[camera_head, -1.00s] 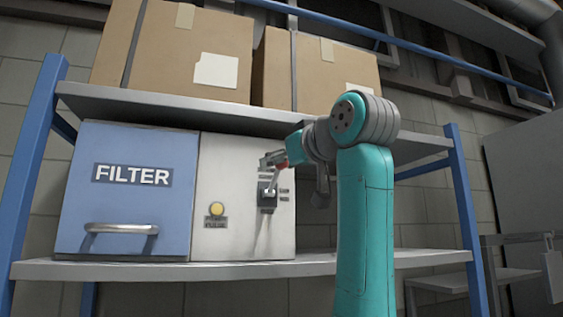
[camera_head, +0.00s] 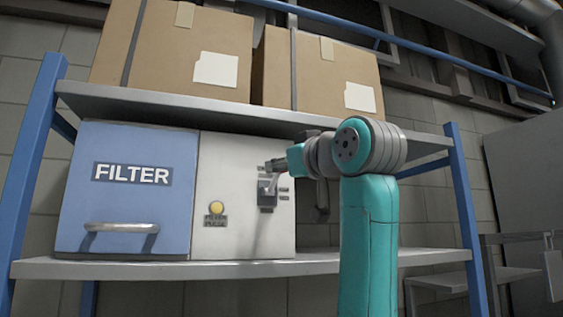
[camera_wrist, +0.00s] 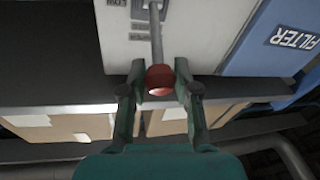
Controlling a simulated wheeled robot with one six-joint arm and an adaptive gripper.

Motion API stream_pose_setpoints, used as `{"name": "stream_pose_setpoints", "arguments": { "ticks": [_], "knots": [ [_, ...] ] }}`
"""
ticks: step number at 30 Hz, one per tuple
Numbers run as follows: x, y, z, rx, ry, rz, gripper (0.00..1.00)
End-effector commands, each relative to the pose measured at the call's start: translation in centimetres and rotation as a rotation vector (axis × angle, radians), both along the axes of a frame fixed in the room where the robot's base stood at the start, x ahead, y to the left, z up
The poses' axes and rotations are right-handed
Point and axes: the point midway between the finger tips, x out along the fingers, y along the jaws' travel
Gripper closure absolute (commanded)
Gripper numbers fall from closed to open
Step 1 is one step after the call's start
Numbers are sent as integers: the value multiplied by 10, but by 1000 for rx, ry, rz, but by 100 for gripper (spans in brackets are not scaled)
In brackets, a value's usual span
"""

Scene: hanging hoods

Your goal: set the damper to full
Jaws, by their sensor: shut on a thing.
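The damper lever is a grey rod (camera_wrist: 155,35) with a red knob (camera_wrist: 160,80) on its end. In the wrist view my gripper (camera_wrist: 158,88) has one finger on each side of the red knob and is shut on it. In the head view my gripper (camera_head: 277,164) is at the top of the lever (camera_head: 271,185), which rises from a dark slotted plate (camera_head: 266,200) on the white panel (camera_head: 235,160). The knob is hidden there. Small labels beside the plate are too small to read in the head view; the wrist view shows part of one reading LOW.
The blue FILTER box (camera_head: 125,205) with its bar handle (camera_head: 121,229) adjoins the panel on the left. A yellow button (camera_head: 216,208) is below left of the lever. The upper shelf (camera_head: 180,107) with cardboard boxes (camera_head: 175,50) is close above. Blue posts (camera_head: 463,200) frame the rack.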

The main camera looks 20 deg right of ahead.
Motion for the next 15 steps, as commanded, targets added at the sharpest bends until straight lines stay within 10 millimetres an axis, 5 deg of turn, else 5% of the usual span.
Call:
{"name": "stream_pose_setpoints", "arguments": {
  "ticks": [15],
  "knots": [
    [-7, 0, -49, 1, -450, 0, 100]
  ]
}}
